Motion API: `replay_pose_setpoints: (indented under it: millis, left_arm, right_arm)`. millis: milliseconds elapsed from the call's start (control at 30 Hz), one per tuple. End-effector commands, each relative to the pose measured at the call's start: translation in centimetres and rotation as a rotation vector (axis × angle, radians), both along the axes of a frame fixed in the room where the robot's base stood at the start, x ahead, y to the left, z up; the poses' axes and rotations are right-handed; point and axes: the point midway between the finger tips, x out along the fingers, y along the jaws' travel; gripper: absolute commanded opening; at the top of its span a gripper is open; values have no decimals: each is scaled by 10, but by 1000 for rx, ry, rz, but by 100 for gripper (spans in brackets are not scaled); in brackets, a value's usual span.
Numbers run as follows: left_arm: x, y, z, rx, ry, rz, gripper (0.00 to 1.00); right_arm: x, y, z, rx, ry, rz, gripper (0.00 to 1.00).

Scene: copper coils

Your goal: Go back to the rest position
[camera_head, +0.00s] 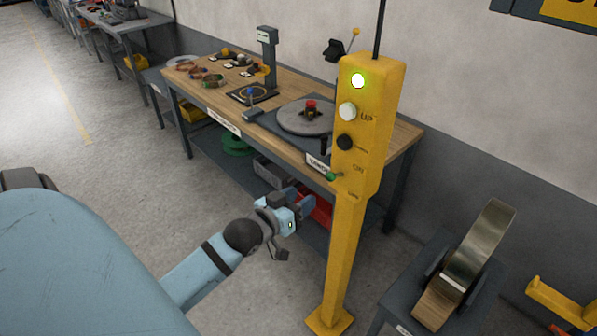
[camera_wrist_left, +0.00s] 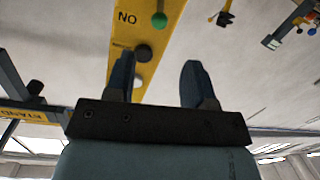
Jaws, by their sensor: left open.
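My left gripper (camera_head: 306,203) is low in the head view, just left of the yellow control post (camera_head: 347,240) and in front of the workbench. Its two blue fingers (camera_wrist_left: 158,85) are apart and empty in the left wrist view, where the yellow post (camera_wrist_left: 160,30) also shows, upside down, behind them. My right gripper is in neither view.
A wooden workbench (camera_head: 290,135) holds a round grey plate (camera_head: 303,118) with a red-topped part. A red bin (camera_head: 320,208) stands below it. A metal coil (camera_head: 480,245) rests on a dark stand at the right. Open floor (camera_head: 110,165) lies to the left.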

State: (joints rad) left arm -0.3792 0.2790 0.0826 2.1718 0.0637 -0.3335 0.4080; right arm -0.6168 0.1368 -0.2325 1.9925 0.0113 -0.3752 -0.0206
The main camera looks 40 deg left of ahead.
Motion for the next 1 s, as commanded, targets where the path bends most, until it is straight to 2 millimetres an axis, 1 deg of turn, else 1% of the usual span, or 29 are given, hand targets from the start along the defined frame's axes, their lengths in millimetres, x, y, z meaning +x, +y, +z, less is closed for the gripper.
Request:
replay_pose_setpoints:
  millis: [433, 467, 533, 567, 667, 700, 767, 800, 867, 900, 1000]
  left_arm:
    - [0, 0, 0, 0, 0, 0, 50]
    - [0, -1, -1, 0, 2, 0, 50]
    - [-3, -6, -10, 6, 21, -7, 50]
    - [-6, -10, -17, 10, 36, -13, 50]
    - [-22, -34, -55, 45, 118, -49, 50]
    - [-32, -47, -74, 63, 159, -70, 50]
    - [-50, -69, -103, 94, 223, -108, 50]
    - [-63, -84, -121, 114, 263, -134, 50]
    - [-82, -106, -145, 144, 315, -177, 50]
    - [-95, -120, -159, 159, 347, -203, 50]
    - [-122, -148, -184, 192, 405, -262, 50]
  right_arm:
    - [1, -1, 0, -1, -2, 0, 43]
    - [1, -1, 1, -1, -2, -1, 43]
    - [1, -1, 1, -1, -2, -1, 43]
    - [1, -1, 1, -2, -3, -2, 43]
    - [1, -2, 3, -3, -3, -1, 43]
    - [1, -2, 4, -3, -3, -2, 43]
    - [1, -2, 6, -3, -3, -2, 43]
    - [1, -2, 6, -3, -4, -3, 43]
    - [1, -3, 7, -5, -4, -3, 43]
    - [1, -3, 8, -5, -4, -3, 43]
    - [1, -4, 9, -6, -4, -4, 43]
